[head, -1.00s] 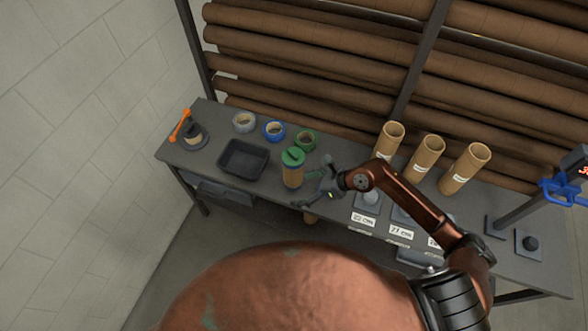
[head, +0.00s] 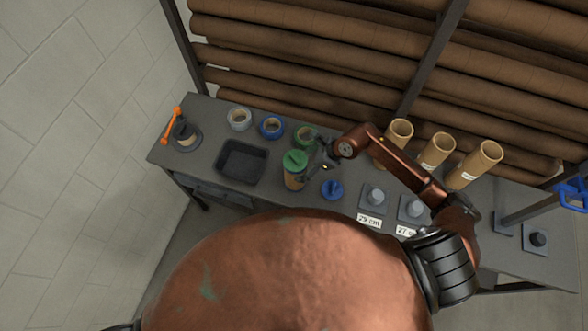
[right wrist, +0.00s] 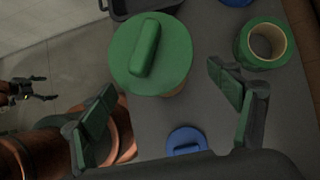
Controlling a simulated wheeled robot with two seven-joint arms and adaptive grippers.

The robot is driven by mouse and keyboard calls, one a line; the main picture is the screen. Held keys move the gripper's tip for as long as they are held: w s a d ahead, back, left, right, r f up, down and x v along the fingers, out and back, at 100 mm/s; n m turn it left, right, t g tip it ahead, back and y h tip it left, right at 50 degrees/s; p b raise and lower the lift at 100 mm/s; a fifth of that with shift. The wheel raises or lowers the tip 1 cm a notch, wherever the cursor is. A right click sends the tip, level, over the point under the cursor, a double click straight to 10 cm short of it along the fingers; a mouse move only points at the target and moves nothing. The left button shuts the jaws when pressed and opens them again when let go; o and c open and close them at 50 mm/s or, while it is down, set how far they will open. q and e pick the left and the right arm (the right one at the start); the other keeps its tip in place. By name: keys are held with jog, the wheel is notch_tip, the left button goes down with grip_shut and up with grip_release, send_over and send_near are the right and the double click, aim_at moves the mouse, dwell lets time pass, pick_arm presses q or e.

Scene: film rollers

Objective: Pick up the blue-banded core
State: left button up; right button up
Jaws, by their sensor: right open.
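I cannot make out a blue band on any core. A core with a green lid (head: 294,168) stands upright near the table's front edge; its lid (right wrist: 150,52) fills the upper middle of the right wrist view. A blue disc with a raised grip (head: 332,190) is to its right, also seen in the right wrist view (right wrist: 186,143). My right gripper (head: 320,164) is open and empty, just right of the green-lidded core; its green-padded fingers (right wrist: 168,105) are spread. My left gripper (right wrist: 34,90) appears small, fingers apart, off the table.
White, blue (head: 270,128) and green (head: 305,138) rolls stand along the back. A black tray (head: 241,162) and an orange-handled tool (head: 172,126) are left. Several tall labelled cardboard cores (head: 436,151) stand at the right, behind grey pegged plates (head: 373,199). Brown rolls fill the rack behind.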

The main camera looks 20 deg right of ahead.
jog(key=shift+w+a+f+p, duration=0.25)
jog(key=shift+a+f+p, duration=0.15)
jog(key=shift+a+f, duration=0.1)
jog(key=shift+w+a+f+p, duration=0.25)
jog(key=shift+a+f+p, duration=0.1)
jog(key=shift+a+f, duration=0.1)
jog(key=x, duration=0.2)
jog(key=shift+f, duration=0.3)
jog(key=c, duration=1.8)
pick_arm(q)
jog(key=shift+w+r, duration=0.25)
jog(key=shift+r, duration=0.85)
pick_arm(e)
jog(key=shift+w, duration=0.1)
jog(key=shift+c, duration=0.4)
jog(key=shift+r, duration=0.1)
